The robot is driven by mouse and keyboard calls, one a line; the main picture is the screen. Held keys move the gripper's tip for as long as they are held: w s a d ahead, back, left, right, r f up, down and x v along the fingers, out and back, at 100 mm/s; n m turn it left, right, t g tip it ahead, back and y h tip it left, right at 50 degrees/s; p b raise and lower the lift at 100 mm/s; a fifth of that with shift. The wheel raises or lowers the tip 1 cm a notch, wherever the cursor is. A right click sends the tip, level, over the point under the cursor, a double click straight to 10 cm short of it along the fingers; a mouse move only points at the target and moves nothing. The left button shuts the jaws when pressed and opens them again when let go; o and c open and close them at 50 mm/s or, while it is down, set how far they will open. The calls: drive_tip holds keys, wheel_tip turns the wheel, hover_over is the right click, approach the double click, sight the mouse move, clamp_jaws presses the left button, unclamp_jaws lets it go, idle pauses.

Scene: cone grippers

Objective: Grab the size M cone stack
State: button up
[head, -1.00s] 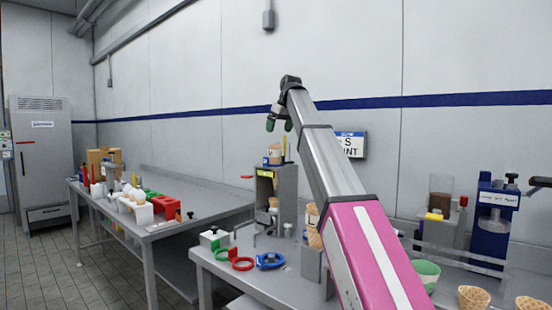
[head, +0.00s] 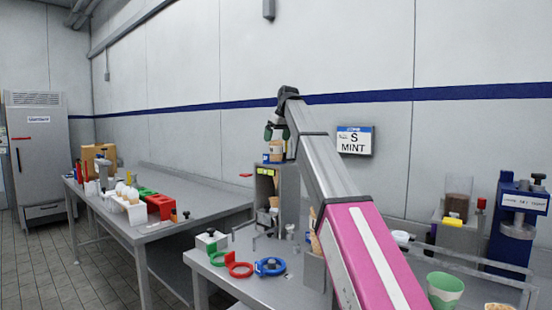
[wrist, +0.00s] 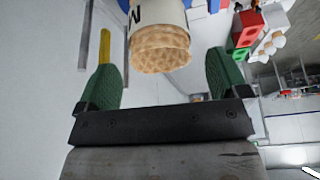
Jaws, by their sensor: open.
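A waffle cone stack (head: 276,151) in a pale sleeve stands on top of a grey dispenser (head: 284,190) in the head view. In the wrist view the cone stack (wrist: 160,48) shows its tan waffle end and a white sleeve with part of a dark letter; the top edge cuts off the rest, so I cannot read the size for certain. My gripper (head: 274,132) is just above or at the top of the stack in the head view. In the wrist view my gripper (wrist: 160,66) is open, its green fingers apart on either side of the stack, with no clear contact.
A yellow upright piece (wrist: 105,47) shows close to the left finger. A sign reading "S MINT" (head: 354,140) hangs on the wall behind.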

sight(275, 145)
drive_tip(key=x, duration=0.4)
drive_tip(key=shift+s+f, duration=0.1)
drive_tip(key=shift+f, duration=0.2)
drive_tip(key=c, duration=0.8)
drive_tip(key=shift+r, duration=0.15)
